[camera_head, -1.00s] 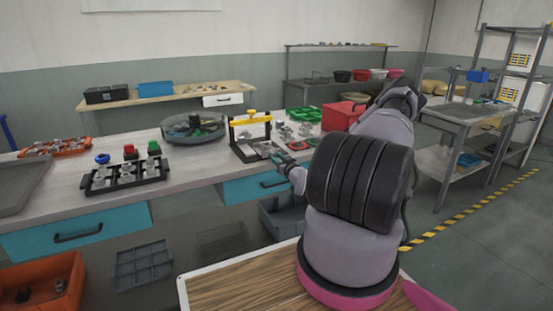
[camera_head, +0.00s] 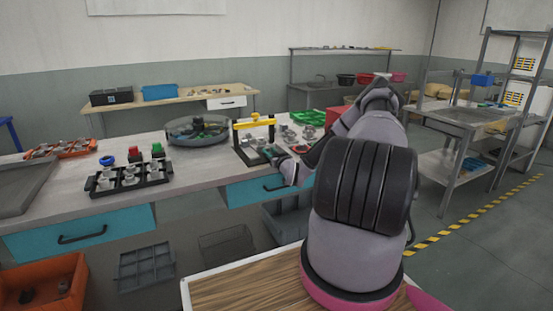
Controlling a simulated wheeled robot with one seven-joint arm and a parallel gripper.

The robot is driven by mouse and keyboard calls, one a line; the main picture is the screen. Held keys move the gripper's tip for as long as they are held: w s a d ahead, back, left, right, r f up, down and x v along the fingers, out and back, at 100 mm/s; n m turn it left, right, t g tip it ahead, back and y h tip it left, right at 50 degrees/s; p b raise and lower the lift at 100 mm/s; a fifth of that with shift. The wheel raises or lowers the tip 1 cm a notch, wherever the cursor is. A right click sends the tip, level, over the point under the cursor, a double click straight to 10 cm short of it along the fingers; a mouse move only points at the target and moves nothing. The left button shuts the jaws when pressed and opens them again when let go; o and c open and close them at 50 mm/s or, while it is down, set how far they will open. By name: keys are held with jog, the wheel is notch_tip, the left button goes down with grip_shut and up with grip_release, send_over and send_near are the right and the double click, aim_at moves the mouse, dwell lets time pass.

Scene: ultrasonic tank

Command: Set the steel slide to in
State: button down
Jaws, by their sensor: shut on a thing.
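The fixture with the yellow crossbar (camera_head: 254,123) and dark base stands on the workbench, near the middle of the view. The steel slide is a small grey part low at the fixture's front, mostly hidden by my gripper. My gripper (camera_head: 271,153) is at the front right of the fixture, low and close to its base. It is shut on the steel slide, as far as this small view shows. The fingertips are too small to see clearly.
A round grey tray (camera_head: 197,131) stands left of the fixture.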

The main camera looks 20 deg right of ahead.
jog(key=shift+w, duration=0.8)
jog(key=c, duration=0.6)
grip_release()
jog(key=shift+w, duration=0.1)
jog(key=s, duration=1.1)
jog(key=shift+d, duration=0.2)
jog(key=shift+w, duration=0.1)
